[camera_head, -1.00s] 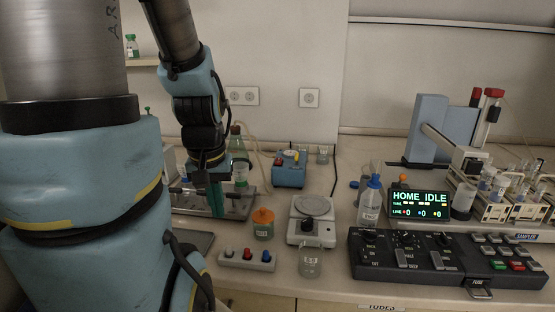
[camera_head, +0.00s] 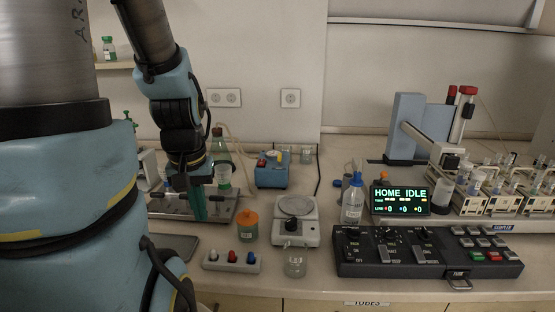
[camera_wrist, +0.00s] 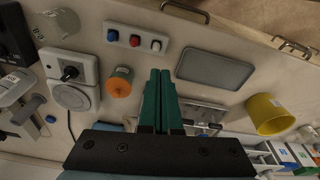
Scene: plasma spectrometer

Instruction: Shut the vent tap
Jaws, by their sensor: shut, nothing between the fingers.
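My gripper (camera_head: 198,210) points down over a grey metal block (camera_head: 222,207) with small fittings at the left of the bench. In the wrist view its two green fingers (camera_wrist: 161,75) are together and empty, with the block (camera_wrist: 200,112) just behind and to their right. A small dark part like a lever (camera_wrist: 208,125) shows on the block. I cannot tell for sure whether it is the vent tap or how it is turned. The fingers and arm hide part of the block. A conical flask (camera_head: 219,147) with tubing stands behind it.
A blue pump box (camera_head: 271,172) stands behind. A grey tray (camera_wrist: 215,68) and yellow cup (camera_wrist: 268,114) are near the gripper.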

